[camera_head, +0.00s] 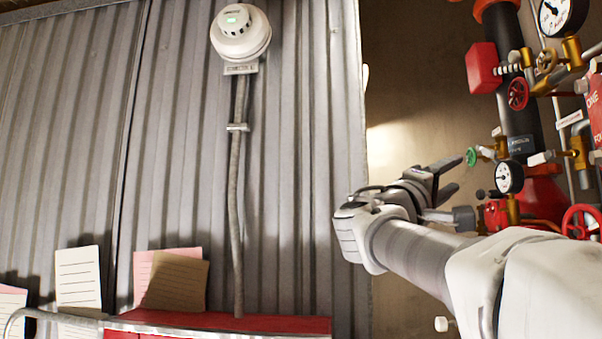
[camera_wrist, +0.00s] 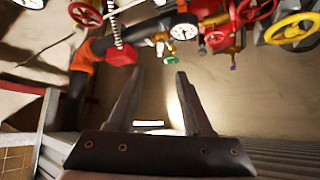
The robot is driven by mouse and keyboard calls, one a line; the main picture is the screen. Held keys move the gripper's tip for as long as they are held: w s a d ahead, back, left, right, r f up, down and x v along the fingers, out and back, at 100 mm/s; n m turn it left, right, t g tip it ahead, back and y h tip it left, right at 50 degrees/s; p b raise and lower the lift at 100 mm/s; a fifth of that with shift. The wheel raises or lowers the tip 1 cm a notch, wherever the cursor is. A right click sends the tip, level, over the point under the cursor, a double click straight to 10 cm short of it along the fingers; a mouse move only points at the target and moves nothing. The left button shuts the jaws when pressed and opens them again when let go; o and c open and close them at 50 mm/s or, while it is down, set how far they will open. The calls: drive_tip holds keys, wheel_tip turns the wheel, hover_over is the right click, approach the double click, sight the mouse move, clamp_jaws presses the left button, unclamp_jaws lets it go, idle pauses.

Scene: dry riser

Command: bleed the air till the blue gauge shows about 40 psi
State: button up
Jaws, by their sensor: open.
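My gripper (camera_head: 457,175) is open and empty, reaching toward the pipework on the right. In the wrist view its two fingers (camera_wrist: 160,73) are spread apart. A small green handwheel (camera_head: 471,157) on a brass valve appears just by the upper fingertip; in the wrist view the green wheel (camera_wrist: 172,59) lies beyond the fingertips, between them, apparently untouched. A white-faced gauge (camera_head: 509,177) stands right of the gripper, under a blue tag (camera_head: 521,144). Another white gauge (camera_head: 562,15) is at the top right. I cannot tell which is the blue gauge; their readings are too small.
Red handwheels (camera_head: 518,94) (camera_head: 581,221) and a red box (camera_head: 483,67) crowd the black riser pipe (camera_head: 519,115). A yellow handwheel (camera_wrist: 292,29) shows in the wrist view. A corrugated metal wall (camera_head: 180,130) with a detector (camera_head: 240,35) stands left.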

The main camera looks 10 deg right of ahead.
sight(487, 153)
drive_tip(key=p+x, duration=0.5)
drive_tip(key=x, duration=1.1)
drive_tip(key=shift+f+p, duration=0.1)
drive_tip(key=shift+p, duration=0.25)
clamp_jaws()
